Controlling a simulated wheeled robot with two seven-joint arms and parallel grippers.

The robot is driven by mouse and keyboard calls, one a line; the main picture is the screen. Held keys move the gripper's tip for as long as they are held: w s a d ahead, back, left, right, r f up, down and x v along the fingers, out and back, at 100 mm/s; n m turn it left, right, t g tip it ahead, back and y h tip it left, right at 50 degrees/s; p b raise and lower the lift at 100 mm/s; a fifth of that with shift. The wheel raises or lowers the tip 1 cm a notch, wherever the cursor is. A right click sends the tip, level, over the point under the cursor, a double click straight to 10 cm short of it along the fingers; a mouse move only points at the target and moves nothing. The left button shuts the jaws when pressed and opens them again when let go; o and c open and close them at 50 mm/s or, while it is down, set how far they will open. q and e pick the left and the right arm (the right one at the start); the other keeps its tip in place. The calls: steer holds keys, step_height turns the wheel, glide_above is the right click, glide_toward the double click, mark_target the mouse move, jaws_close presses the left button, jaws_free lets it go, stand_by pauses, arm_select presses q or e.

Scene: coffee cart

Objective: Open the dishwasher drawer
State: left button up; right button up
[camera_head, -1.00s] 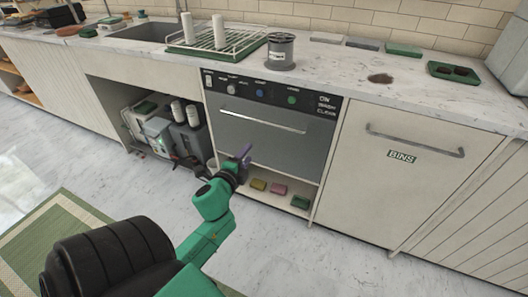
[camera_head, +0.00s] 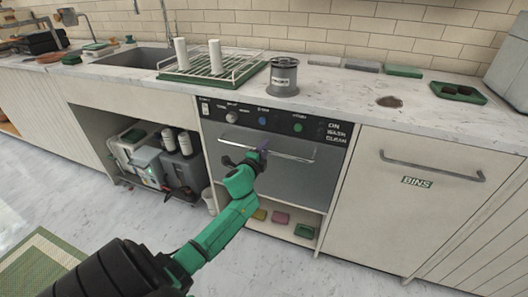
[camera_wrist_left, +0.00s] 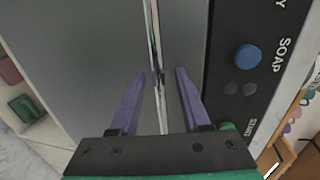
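The dishwasher (camera_head: 310,184) has a grey front panel that sits closed under a black control strip (camera_head: 285,120). Its long metal handle (camera_head: 297,157) runs across the upper part of the front. My left gripper (camera_head: 264,152) is at the middle of this handle in the head view. In the left wrist view the two purple fingers (camera_wrist_left: 161,88) stand apart, one on each side of the handle bar (camera_wrist_left: 155,40). A gap shows between the bar and the fingers, so the gripper is open around it. My right gripper is not in view.
A bins cabinet (camera_head: 410,215) with its own handle stands right of the dishwasher. Several sponges lie on the shelf below, including a green one (camera_head: 304,231). A dish rack (camera_head: 225,65) and a metal tin (camera_head: 283,77) stand on the counter. The floor in front is clear.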

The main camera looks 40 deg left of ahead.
arm_select(q)
jaws_close()
steer(key=shift+f, duration=0.1)
stand_by(1.2)
